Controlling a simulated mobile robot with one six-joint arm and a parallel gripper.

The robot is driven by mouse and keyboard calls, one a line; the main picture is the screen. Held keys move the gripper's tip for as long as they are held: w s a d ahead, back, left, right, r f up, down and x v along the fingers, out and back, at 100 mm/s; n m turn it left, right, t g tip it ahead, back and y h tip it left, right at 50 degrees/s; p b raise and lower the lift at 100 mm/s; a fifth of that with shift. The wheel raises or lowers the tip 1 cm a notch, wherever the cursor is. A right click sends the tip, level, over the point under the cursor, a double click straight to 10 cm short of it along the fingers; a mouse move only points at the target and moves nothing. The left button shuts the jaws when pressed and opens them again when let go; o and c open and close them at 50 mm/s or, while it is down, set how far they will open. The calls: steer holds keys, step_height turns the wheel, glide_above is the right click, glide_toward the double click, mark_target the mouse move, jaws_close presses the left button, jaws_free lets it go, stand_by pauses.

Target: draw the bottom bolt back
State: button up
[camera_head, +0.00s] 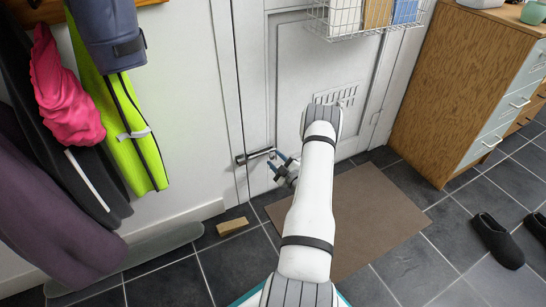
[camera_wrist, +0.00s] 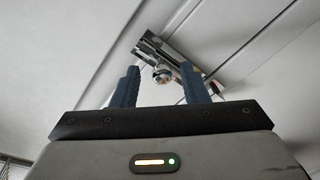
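The bottom bolt (camera_head: 254,155) is a small metal slide bolt low on the left edge of the white door (camera_head: 290,60), reaching across toward the frame. In the wrist view the bolt (camera_wrist: 168,54) runs diagonally just beyond my fingers, with its round knob (camera_wrist: 162,75) showing between them. My gripper (camera_head: 277,160) is at the right end of the bolt, close to the door. In the wrist view my gripper (camera_wrist: 160,70) has its two blue fingers apart, one either side of the knob. I cannot tell whether either finger touches it.
A brown mat (camera_head: 380,215) lies before the door, and a small wooden block (camera_head: 232,226) is on the tiles to its left. Coats and bags (camera_head: 115,100) hang at left. A wire basket (camera_head: 340,20) is on the door above. A wooden cabinet (camera_head: 450,80) stands at right.

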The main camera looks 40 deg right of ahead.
steer(key=s+p, duration=0.1)
steer(key=s, duration=0.4)
steer(key=shift+s+a, duration=0.1)
steer(key=shift+s, duration=0.15)
